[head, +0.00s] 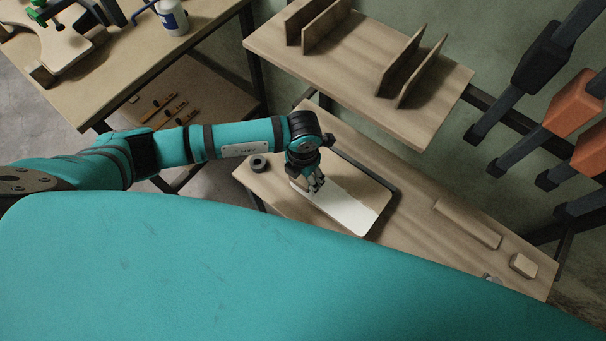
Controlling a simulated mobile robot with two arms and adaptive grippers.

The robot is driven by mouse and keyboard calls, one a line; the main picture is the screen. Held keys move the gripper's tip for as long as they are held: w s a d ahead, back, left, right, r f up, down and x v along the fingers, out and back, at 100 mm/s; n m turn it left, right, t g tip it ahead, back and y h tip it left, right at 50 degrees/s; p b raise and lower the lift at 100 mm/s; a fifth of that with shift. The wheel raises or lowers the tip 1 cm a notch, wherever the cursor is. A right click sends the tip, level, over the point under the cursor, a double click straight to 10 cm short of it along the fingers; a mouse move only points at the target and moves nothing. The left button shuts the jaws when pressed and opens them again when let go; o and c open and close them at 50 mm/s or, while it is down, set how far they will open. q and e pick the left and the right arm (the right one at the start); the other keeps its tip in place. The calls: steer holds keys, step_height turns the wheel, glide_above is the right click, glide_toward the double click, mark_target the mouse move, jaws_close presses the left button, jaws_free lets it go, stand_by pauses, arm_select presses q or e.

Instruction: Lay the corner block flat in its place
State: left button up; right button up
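My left gripper (314,185) points down over the near left part of a white panel in a dark-rimmed tray (376,222) on the low wooden bench. Its fingers are small and dark here; I cannot tell whether they are open or hold anything. A small light wooden block (523,265) with rounded corners lies flat near the right end of the bench, far from the gripper; it may be the corner block. Another small block (42,75) lies by the curved pale board (70,45) on the left table. My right gripper is not in view.
A long wooden strip (468,223) lies on the bench, and a black ring (259,163) at its left end. A shelf (350,60) with upright boards stands behind. Clamps (575,105) hang at right. My teal body hides the front of the bench.

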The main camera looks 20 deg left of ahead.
arm_select(q)
steer(key=shift+r+p, duration=0.6)
steer(key=shift+r, duration=0.4)
stand_by(1.4)
steer(key=shift+r+p, duration=2.1)
steer(key=shift+r, duration=0.6)
steer(key=o, duration=0.7)
steer(key=shift+r, duration=0.1)
